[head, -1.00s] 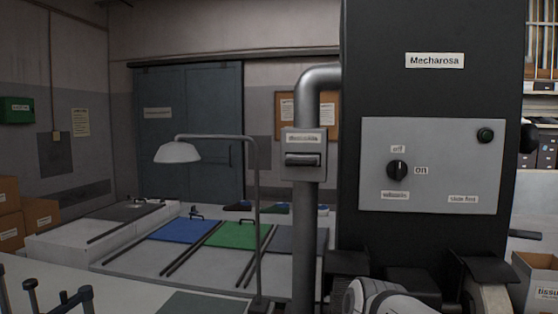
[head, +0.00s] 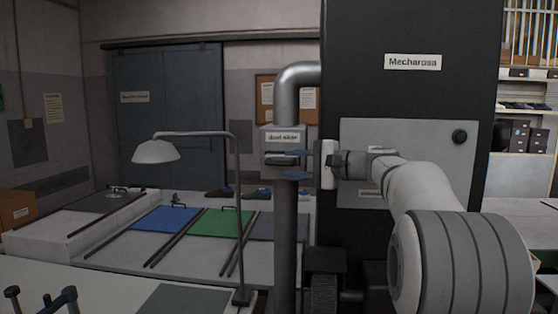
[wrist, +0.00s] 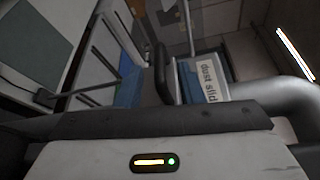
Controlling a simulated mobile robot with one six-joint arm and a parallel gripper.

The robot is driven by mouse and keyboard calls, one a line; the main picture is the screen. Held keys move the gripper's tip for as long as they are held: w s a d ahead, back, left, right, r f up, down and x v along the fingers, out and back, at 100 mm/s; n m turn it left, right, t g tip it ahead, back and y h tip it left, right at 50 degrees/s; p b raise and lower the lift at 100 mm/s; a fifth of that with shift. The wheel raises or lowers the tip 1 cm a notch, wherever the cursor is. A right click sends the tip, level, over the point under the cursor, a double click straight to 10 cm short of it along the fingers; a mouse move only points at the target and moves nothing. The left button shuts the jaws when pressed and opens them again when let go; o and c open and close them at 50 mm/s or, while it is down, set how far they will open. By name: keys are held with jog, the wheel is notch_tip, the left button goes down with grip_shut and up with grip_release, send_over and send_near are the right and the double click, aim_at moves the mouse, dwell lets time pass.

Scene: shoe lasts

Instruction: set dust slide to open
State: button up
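The dust slide (head: 283,137) is a grey box with a white label on the vertical pipe, left of the black machine. Its dark handle bar (head: 277,159) sits below the label in the head view. My gripper (head: 292,165) reaches in from the right, its two blue fingers spread one above the other at the handle. In the wrist view the dark handle (wrist: 162,73) shows between the blue fingers, with a gap on either side. The label (wrist: 210,78) is beside it, partly cut off by the gripper. The gripper is open and holds nothing.
The black machine (head: 410,35) stands close behind my arm, its grey control panel (head: 440,140) partly covered by it. A lamp (head: 156,151) stands left of the pipe (head: 284,230). Benches with blue (head: 163,219) and green (head: 222,223) mats lie behind.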

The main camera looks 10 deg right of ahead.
aim_at(285, 164)
jog(key=shift+p+x, duration=0.55)
jog(key=shift+x, duration=1.6)
jog(key=shift+c, duration=0.3)
grip_shut()
